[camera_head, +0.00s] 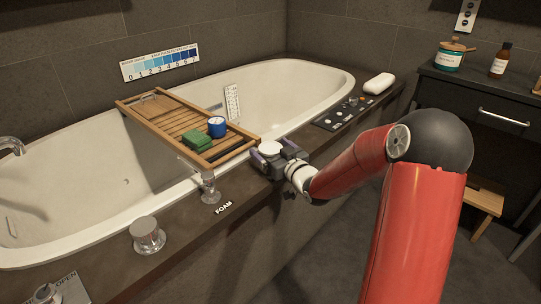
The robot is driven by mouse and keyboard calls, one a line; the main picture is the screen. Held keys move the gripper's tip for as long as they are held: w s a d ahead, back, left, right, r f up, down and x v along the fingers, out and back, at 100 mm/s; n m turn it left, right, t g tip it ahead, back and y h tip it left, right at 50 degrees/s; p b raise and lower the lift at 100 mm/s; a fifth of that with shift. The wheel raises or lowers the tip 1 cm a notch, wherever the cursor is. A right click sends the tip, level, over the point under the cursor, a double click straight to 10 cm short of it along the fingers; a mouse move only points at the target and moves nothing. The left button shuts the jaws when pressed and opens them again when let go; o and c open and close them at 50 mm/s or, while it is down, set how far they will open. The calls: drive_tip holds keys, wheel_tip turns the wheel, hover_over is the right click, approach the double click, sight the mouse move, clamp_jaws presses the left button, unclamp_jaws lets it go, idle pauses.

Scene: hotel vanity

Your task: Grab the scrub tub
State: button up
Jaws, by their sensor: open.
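No thing in view has a readable scrub label. A jar with a teal label and brown wooden top (449,56) stands on the dark cabinet at the upper right. A small blue tub (217,127) stands on the wooden bath tray (168,130). A white round-topped thing (269,148) is at the bathtub's near rim, at my gripper's fingers; I cannot tell whether they touch it. My gripper (272,157) is open, low over the rim, right of the tray's near end. It is far from the jar.
A green block (200,143) lies on the tray. A control panel (344,112) and white soap-like bar (379,83) lie right. A brown bottle (501,61) stands beside the jar.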

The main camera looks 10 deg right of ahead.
drive_tip(key=shift+w, duration=0.2)
drive_tip(key=c, duration=1.1)
drive_tip(key=shift+c, duration=0.2)
